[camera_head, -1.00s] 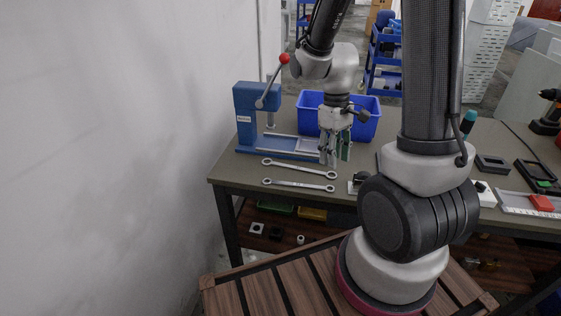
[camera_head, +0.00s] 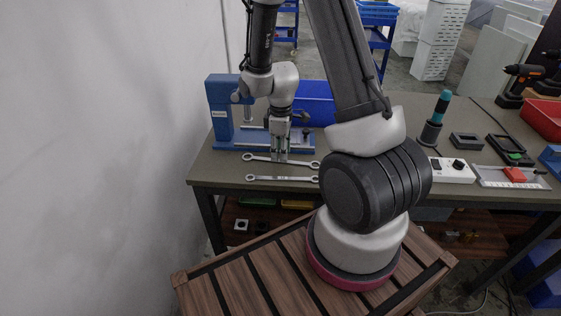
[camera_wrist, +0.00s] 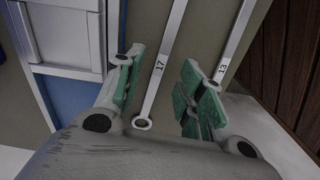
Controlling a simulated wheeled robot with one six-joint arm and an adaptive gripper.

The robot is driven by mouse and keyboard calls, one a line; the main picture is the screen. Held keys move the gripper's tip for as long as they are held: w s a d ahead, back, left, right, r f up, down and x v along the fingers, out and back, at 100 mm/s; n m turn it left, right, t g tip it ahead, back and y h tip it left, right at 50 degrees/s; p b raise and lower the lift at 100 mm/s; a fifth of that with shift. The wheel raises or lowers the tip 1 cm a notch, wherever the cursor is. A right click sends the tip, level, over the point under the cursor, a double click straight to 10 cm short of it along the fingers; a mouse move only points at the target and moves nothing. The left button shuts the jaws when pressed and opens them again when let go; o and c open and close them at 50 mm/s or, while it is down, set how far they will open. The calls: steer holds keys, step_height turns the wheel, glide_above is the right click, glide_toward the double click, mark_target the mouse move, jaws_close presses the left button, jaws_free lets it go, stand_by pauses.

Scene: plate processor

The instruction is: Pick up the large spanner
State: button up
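The large spanner (camera_head: 260,158), marked 17, lies flat on the table in front of the blue press, the farther of two spanners. In the wrist view the large spanner (camera_wrist: 165,62) passes through the gap between my fingers, its ring end near the palm. My gripper (camera_head: 280,156) points down over the middle of this spanner. In the wrist view my gripper (camera_wrist: 162,82) is open, with green pads on either side of the shank. Contact with the spanner cannot be told. The smaller spanner (camera_wrist: 238,38), marked 13, lies outside the right finger and also shows in the head view (camera_head: 268,178).
The blue press (camera_head: 220,110) stands just behind the spanners, its base close to the left finger. A blue bin (camera_head: 318,103) is behind my gripper. A white power strip (camera_head: 452,170) and a grey tray (camera_head: 490,182) lie to the right. A wall bounds the left.

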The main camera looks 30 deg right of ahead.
step_height(320, 180, down, 2)
steer(key=shift+f, duration=0.15)
jaws_close()
stand_by(0.4)
